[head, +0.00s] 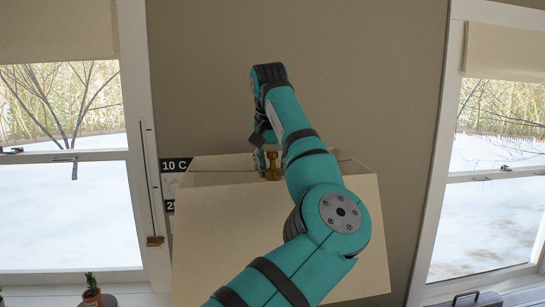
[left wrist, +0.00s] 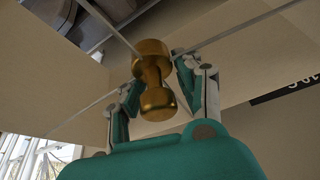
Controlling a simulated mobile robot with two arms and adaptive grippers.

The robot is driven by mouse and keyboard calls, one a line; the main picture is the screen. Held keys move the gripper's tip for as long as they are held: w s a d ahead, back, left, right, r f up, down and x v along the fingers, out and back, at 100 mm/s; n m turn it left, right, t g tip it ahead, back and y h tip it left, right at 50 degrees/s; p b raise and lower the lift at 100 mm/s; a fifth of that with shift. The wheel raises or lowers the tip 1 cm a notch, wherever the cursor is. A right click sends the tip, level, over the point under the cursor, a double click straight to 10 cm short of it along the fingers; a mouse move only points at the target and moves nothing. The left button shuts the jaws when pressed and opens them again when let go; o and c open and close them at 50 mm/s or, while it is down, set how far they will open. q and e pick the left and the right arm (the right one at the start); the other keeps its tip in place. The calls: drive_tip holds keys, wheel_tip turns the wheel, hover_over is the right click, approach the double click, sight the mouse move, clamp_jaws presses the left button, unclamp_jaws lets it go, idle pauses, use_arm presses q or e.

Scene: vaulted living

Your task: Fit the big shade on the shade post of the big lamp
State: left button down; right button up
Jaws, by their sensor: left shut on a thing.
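The big shade (head: 260,240) is a beige, box-like shade with an open top, and it fills the lower middle of the head view. Thin spokes run from its walls to a brass knob (left wrist: 155,75) at its centre; the knob also shows in the head view (head: 272,166). My left gripper (head: 266,160) reaches over the top edge and is shut on the knob. In the left wrist view the fingers (left wrist: 158,88) stand on either side of it. The big lamp and its shade post are not visible; the shade may hide them. My right gripper is not in view.
A grey-brown wall (head: 370,70) stands behind, with windows left (head: 65,180) and right (head: 495,190). A dark sign with white print (head: 170,166) shows beside the shade's left edge. A small potted plant (head: 92,292) stands at the lower left.

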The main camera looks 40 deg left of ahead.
use_arm(q)
wheel_tip(320, 180, down, 26)
drive_tip(key=b, duration=1.4)
drive_tip(key=shift+f+b, duration=0.2)
drive_tip(key=shift+b, duration=0.15)
idle(0.3)
drive_tip(key=shift+s+d+r+p, duration=0.1)
drive_tip(key=shift+r+p, duration=0.05)
drive_tip(key=shift+p, duration=0.25)
idle(0.5)
drive_tip(key=shift+f+p, duration=0.2)
drive_tip(key=shift+p, duration=0.1)
idle(0.7)
drive_tip(key=shift+f, duration=0.75)
idle(0.5)
drive_tip(key=shift+f, duration=0.5)
idle(0.7)
drive_tip(key=c, duration=0.8)
unclamp_jaws()
